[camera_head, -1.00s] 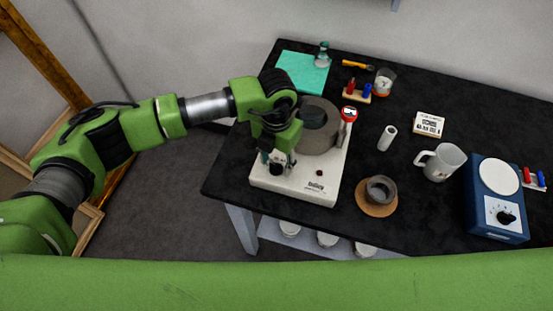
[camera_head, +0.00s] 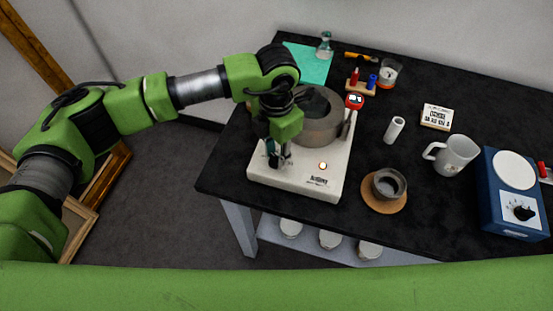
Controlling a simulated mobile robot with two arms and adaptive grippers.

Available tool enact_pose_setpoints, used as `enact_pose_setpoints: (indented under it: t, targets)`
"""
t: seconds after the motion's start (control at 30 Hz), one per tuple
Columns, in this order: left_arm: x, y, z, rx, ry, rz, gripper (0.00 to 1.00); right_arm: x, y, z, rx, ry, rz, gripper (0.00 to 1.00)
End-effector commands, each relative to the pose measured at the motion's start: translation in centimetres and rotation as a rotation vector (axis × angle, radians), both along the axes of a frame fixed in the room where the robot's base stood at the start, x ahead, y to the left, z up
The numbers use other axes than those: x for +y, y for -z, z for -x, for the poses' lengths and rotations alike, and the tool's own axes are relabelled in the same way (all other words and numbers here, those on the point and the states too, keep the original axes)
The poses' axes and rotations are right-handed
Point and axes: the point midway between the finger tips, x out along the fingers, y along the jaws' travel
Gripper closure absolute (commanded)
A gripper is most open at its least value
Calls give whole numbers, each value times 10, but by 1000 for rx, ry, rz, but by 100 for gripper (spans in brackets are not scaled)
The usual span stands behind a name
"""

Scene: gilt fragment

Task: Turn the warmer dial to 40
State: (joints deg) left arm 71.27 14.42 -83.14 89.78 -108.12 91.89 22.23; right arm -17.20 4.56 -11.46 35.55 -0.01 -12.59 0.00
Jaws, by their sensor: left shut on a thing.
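The white warmer (camera_head: 298,177) stands at the near left of the black bench, with a grey round pot (camera_head: 322,124) on it. A small indicator light (camera_head: 323,166) glows on its front panel. My left gripper (camera_head: 279,160) points down at the front left of the panel, shut on the dial, which is mostly hidden by the fingers. The dial's setting cannot be read. A red-topped thermometer (camera_head: 355,101) stands at the pot's right side; its display is too small to read. My right gripper is not in view.
A dark bowl (camera_head: 388,183) on a round wooden mat, a white cylinder (camera_head: 394,130), a mug (camera_head: 451,155) and a blue device with a black knob (camera_head: 522,212) stand to the right. A small sign (camera_head: 436,117) stands behind. Bench space between them is clear.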

Motion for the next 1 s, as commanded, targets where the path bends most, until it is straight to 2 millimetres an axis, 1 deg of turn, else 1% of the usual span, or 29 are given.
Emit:
enact_pose_setpoints:
  t: [0.03,0.2,0.3,0.5,0.87,0.9,0.97,1.0]
  targets:
    - [0,6,-1,-4,30,1,95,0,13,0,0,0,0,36]
    - [0,4,-1,-4,118,1,95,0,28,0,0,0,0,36]
    - [0,3,-1,-3,155,1,95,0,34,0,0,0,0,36]
    - [0,0,0,-2,193,1,95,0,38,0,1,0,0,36]
    - [0,-1,0,-1,197,0,95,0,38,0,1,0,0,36]
    - [0,-1,0,-1,197,0,71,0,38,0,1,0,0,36]
    - [0,-1,0,-1,197,0,57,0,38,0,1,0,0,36]
    - [0,-1,0,-1,197,0,57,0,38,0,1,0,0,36]
